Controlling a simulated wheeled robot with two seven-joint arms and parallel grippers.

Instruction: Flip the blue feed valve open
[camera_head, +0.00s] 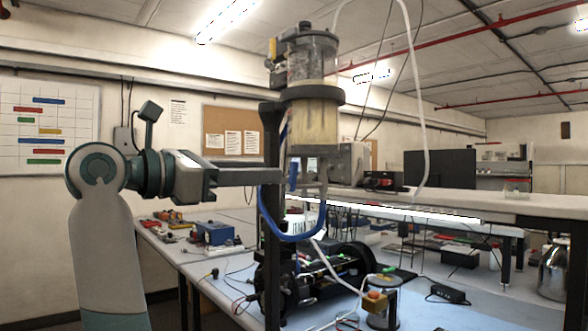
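The clear cylinder (312,60) with a dark collar and a yellowish lower body (315,120) stands upright on a dark post. A small blue upright piece (293,176), apparently the blue feed valve's handle, hangs below the body. A blue hose (292,236) loops beneath it.
The dark post (271,240) stands directly by the fingertips. A yellow fitting (272,48) sits at the cylinder's upper left. A white tube (415,90) hangs at right.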

